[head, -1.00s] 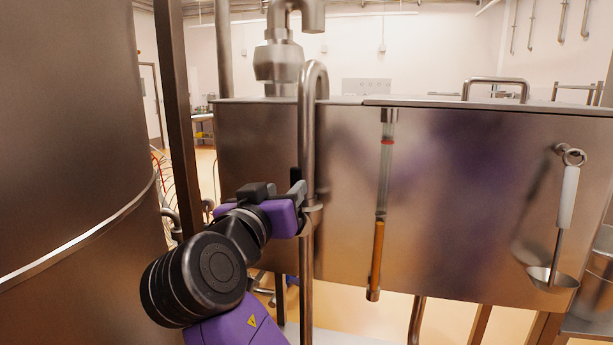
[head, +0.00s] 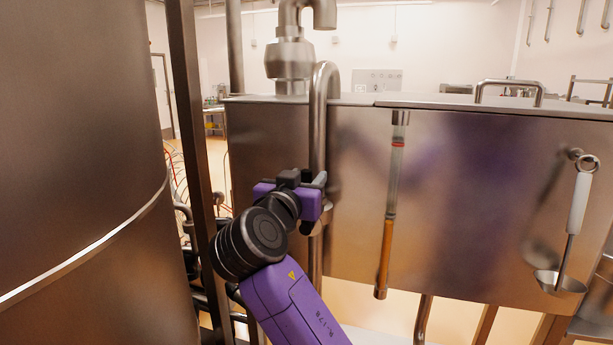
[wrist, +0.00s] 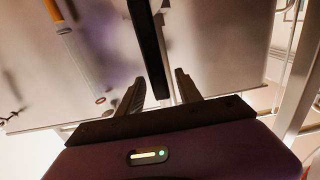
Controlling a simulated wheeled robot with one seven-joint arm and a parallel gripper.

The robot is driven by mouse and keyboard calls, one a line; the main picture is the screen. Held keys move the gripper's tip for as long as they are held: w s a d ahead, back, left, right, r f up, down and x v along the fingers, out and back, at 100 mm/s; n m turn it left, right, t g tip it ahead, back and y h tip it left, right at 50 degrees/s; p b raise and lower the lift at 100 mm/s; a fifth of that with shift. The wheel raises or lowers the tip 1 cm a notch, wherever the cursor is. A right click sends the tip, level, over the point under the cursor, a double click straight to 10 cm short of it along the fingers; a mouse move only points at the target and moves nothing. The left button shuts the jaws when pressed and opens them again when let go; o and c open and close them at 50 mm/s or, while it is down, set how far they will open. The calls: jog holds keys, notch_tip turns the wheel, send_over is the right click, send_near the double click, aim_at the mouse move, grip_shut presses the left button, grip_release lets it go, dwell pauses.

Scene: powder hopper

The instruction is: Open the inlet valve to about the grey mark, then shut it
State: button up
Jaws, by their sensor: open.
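My gripper (head: 320,201) is at the upright steel pipe (head: 318,130) on the front of the hopper (head: 480,210). Its fingers are apart in the wrist view (wrist: 158,92). A long dark bar (wrist: 147,45) runs down between them there; I cannot tell whether it is the valve's lever or the pipe. A steel collar (head: 326,217) shows on the pipe beside the gripper. The inlet valve's handle and the grey mark cannot be made out in the head view. A sight tube (head: 395,185) on the hopper has amber fill in its lower part and a red ring near its top.
A ladle (head: 574,215) hangs at the hopper's right. A large steel vessel (head: 80,150) and a dark post (head: 190,120) stand close on the left. The hopper front between the pipe and the ladle is clear except for the sight tube.

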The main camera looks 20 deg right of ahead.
grip_shut()
dwell(1.4)
